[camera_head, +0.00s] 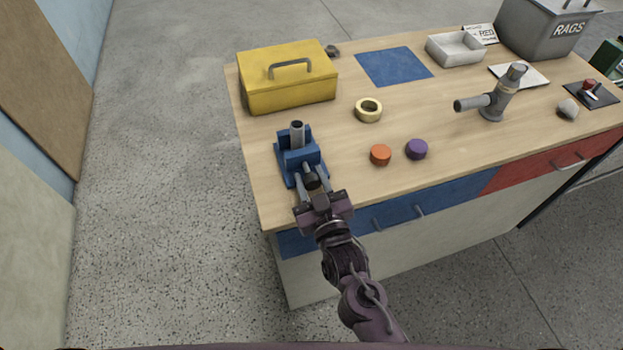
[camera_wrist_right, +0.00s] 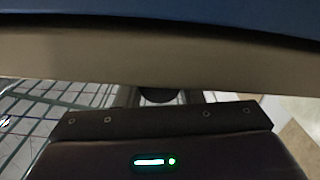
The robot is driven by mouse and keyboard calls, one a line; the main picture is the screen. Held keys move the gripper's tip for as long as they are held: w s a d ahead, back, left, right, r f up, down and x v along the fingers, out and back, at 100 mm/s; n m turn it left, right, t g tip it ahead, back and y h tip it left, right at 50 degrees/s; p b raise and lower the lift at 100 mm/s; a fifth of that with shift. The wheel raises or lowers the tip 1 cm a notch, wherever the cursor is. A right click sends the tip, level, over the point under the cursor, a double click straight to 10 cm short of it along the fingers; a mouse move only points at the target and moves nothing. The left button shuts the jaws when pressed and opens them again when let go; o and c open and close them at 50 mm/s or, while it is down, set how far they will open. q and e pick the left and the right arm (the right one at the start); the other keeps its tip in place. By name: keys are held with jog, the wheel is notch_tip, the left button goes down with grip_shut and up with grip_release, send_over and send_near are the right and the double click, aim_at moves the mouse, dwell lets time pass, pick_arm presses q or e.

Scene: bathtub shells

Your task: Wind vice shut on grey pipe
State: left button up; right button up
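The blue vice (camera_head: 301,155) stands near the left front edge of the workbench. The grey pipe (camera_head: 297,134) stands upright between its jaws; I cannot tell how tightly they meet it. A dark round knob (camera_head: 311,181) sits on the vice's front side. My right gripper (camera_head: 312,184) reaches it from the bench front, with one finger on each side of the knob. In the right wrist view, the dark knob (camera_wrist_right: 157,97) shows between the fingers; whether they press on it is unclear. My left gripper is out of view.
A yellow toolbox (camera_head: 289,80) stands behind the vice. A tape roll (camera_head: 368,110), an orange cap (camera_head: 380,155) and a purple cap (camera_head: 416,149) lie to its right. A grey pipe fitting (camera_head: 493,103) stands farther right. Bare wood lies between the vice and the caps.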

jog(key=shift+c, duration=0.7)
jog(key=shift+m+p, duration=0.3)
jog(key=shift+m, duration=1.2)
jog(key=o, duration=1)
jog(key=shift+c, duration=0.2)
jog(key=shift+s+d+f, duration=0.15)
jog(key=shift+s+d, duration=0.05)
jog(key=shift+s, duration=0.3)
jog(key=b+v, duration=0.1)
jog(key=v, duration=0.5)
jog(key=shift+s, duration=0.4)
